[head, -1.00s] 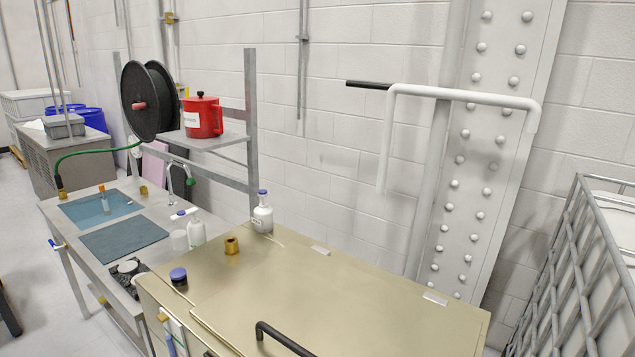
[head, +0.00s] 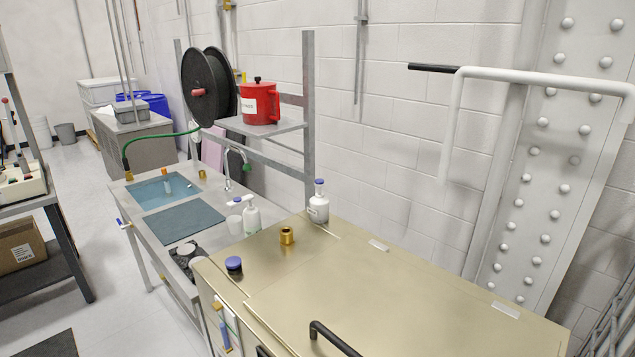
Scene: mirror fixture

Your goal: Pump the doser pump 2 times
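A white bottle with a pump-like spout (head: 251,220) stands on the grey sink bench, close to the far left edge of the tan-topped cabinet. It looks like the doser pump, but it is small here and its label is not readable. A second white bottle with a blue cap (head: 318,208) stands upright on the back edge of the tan top. My gripper is not in view, so its state and distance from the bottles do not show.
The tan cabinet top (head: 400,290) is mostly clear. A brass fitting (head: 287,235), a blue-capped black jar (head: 234,266) and a black handle (head: 332,338) stand on it. A red canister (head: 260,104) and black hose reel (head: 209,88) are above the bench. A white bent pipe (head: 545,76) juts from the right.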

